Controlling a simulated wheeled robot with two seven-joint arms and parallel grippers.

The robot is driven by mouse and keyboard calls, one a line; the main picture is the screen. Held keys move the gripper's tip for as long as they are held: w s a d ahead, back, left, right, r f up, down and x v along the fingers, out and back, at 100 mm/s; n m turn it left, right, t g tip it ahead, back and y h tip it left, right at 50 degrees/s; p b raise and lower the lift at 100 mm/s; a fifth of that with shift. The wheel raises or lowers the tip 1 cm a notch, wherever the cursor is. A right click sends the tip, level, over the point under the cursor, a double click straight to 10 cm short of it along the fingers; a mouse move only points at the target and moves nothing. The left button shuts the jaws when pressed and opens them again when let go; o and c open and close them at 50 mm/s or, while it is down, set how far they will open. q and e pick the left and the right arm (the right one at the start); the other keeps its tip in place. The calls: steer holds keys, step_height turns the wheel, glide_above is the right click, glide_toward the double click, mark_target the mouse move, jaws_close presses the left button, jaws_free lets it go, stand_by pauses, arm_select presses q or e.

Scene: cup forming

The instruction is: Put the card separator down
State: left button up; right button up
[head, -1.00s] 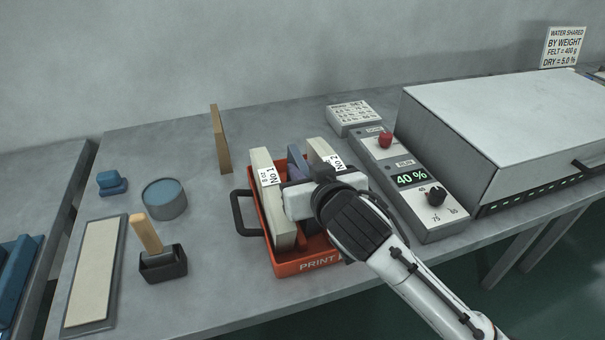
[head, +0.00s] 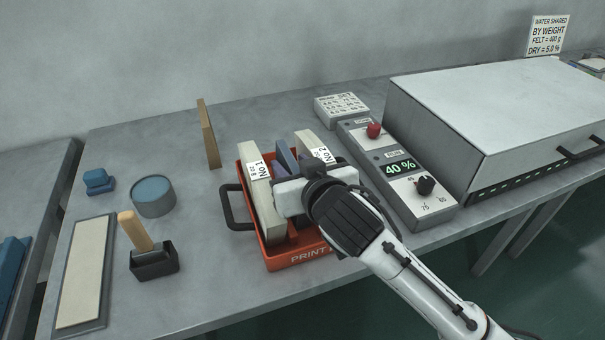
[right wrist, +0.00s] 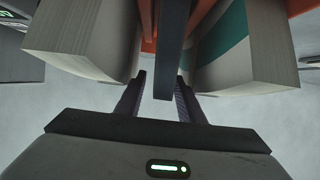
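The card separator, a thin blue-grey plate (head: 285,155), stands upright in the red PRINT tray (head: 246,170) between the pale card stack No 1 (head: 264,205) and the card stack No 2 (head: 311,142). My right gripper (right wrist: 160,86) is over the tray, its body covering part of it in the head view. In the right wrist view the dark edge of the separator (right wrist: 171,65) lies between the two fingers, with a gap on the left finger's side. The fingers look open around it; contact on the right side is unclear. My left gripper is out of view.
A wooden board (head: 208,135) stands upright behind the tray. To the left are a round blue-topped tin (head: 153,195), a wooden-handled black block (head: 153,262), a blue block (head: 98,182) and a pale panel (head: 86,270). A control box (head: 410,205) and large grey cabinet (head: 500,100) are right.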

steer(key=v, duration=1.1)
steer(key=shift+p, duration=0.35)
steer(key=shift+d+r, duration=0.1)
